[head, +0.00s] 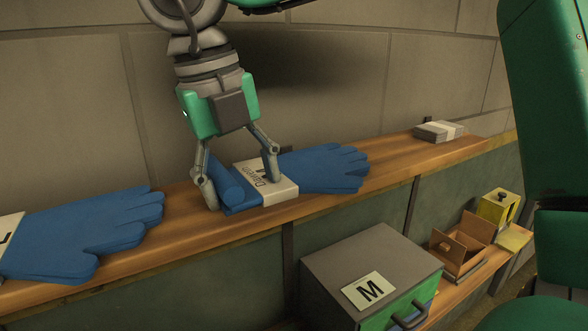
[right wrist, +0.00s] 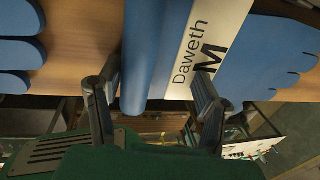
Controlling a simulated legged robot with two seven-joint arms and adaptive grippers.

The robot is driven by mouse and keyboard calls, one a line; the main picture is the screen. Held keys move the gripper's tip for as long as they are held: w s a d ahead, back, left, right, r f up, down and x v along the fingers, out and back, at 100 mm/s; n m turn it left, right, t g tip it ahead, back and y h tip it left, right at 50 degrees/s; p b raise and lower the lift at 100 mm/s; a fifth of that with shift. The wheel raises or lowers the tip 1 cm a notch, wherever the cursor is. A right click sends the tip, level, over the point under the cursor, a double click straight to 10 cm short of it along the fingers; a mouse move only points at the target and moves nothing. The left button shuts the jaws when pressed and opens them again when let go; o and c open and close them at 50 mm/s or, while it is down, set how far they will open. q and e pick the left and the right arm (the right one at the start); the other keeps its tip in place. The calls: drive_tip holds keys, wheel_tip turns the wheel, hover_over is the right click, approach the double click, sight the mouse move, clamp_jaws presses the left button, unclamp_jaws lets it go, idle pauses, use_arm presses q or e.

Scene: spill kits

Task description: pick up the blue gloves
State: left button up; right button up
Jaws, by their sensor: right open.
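A pair of blue gloves (head: 325,168) lies on the wooden shelf, with a white paper band marked "Daweth M" (head: 268,184) and a rolled blue cuff at its left end. My right gripper (head: 240,188) is open, pointing down, with one finger beside the rolled cuff and the other over the band. In the right wrist view the fingers (right wrist: 155,105) stand on either side of the cuff roll and band; contact cannot be told. Another pair of blue gloves (head: 85,232) lies at the left, its band cut off by the picture edge. My left gripper is not in view.
The wooden shelf (head: 400,171) runs along a block wall (head: 75,110). A small grey banded packet (head: 438,131) lies at its far right. Below stand a grey box marked M (head: 350,255), an open wooden box (head: 462,250) and a yellow box (head: 497,207).

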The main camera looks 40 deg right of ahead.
drive_tip(key=shift+w+a, duration=0.1)
drive_tip(key=shift+a, duration=0.3)
drive_tip(key=c, duration=0.7)
drive_tip(key=shift+a+r, duration=0.1)
drive_tip(key=shift+a, duration=0.65)
drive_tip(key=c, duration=0.5)
